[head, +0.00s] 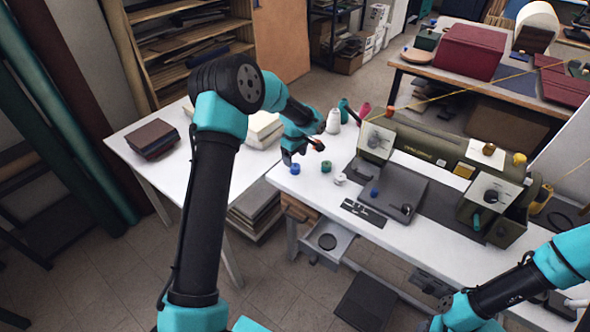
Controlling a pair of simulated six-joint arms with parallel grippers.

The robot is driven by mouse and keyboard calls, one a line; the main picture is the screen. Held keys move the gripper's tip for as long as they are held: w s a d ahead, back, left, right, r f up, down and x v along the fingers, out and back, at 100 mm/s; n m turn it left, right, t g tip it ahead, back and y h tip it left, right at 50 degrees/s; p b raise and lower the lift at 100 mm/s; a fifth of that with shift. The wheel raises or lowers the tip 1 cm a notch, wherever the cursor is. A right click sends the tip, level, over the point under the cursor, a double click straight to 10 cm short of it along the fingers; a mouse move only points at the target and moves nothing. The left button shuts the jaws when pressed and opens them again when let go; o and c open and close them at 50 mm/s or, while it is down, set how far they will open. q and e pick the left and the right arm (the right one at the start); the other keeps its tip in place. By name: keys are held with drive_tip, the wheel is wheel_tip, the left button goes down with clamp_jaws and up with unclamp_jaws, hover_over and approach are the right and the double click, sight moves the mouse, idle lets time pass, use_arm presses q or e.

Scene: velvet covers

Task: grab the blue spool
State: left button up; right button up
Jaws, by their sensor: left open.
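A small blue spool (295,168) stands on the white table near its left corner. A green spool (326,166) and a white spool (340,178) stand in a row to its right. My left gripper (303,152) is open and empty. In the picture its fingers are just above the blue spool and close to it; I cannot tell the exact height gap.
An olive machine (430,150) fills the table's right part, with a grey plate (392,190) and a small blue piece (374,191) before it. Larger cones (333,121) stand behind the spools. An open drawer (325,240) juts out below the front edge.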

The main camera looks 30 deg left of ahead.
sight(295, 166)
use_arm(q)
drive_tip(key=shift+f, duration=0.1)
drive_tip(key=shift+f, duration=2.55)
drive_tip(key=shift+c, duration=0.4)
drive_tip(key=c, duration=0.9)
